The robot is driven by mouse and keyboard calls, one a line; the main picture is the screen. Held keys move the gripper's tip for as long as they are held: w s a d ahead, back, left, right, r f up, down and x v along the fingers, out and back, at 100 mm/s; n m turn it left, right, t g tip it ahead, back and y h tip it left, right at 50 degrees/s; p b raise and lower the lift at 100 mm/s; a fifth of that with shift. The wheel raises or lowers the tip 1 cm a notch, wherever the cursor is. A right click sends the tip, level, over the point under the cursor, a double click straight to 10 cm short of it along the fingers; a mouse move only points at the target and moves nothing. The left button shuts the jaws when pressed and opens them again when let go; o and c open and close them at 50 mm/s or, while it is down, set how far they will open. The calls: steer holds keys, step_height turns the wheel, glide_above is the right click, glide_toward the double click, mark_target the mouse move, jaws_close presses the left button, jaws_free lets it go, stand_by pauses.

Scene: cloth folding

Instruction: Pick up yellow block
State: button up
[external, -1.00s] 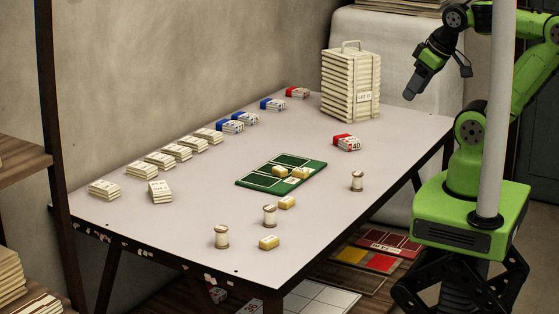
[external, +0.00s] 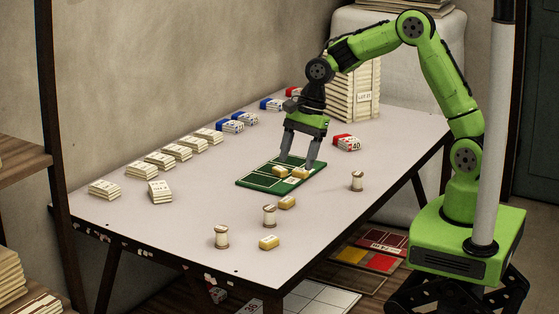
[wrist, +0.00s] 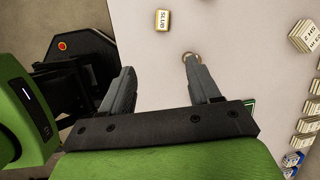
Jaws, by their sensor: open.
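In the external view, two yellow blocks (external: 300,173) lie on the green board (external: 255,181), close together. Another yellow block (external: 287,202) lies on the table just in front of the board, and one more (external: 269,242) lies nearer the front edge. My gripper (external: 297,163) points down over the far part of the board, open, its fingers apart and close to the two blocks there. Its exact height is unclear. In the wrist view my open gripper (wrist: 160,72) holds nothing between its fingers. A yellow block marked SLUB (wrist: 162,20) shows beyond the fingertips; the board is mostly hidden.
Several thread spools (external: 270,215) stand near the yellow blocks. A red-and-white pack (external: 346,142) is right of the board. Stacked cream packs (external: 160,191) and blue-and-white packs (external: 230,126) line the far left side. A tall cream stack (external: 355,90) stands behind my arm.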

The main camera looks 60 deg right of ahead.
step_height(320, 180, down, 5)
steer(key=w+a+m+y, duration=0.1)
steer(key=w+a+m, duration=0.1)
steer(key=w+m, duration=0.1)
steer(key=b, duration=0.4)
glide_above(267, 240)
steer(key=d, duration=0.3)
steer(key=f, duration=0.9)
steer(key=shift+s+a, duration=0.2)
steer(key=shift+s, duration=0.1)
steer(key=b+x, duration=0.2)
steer(key=x, duration=0.3)
steer(key=shift+s+a+f, duration=0.1)
steer(key=shift+a+f, duration=0.05)
steer(key=shift+f, duration=0.25)
steer(key=shift+r, duration=0.1)
steer(key=c, duration=1.1)
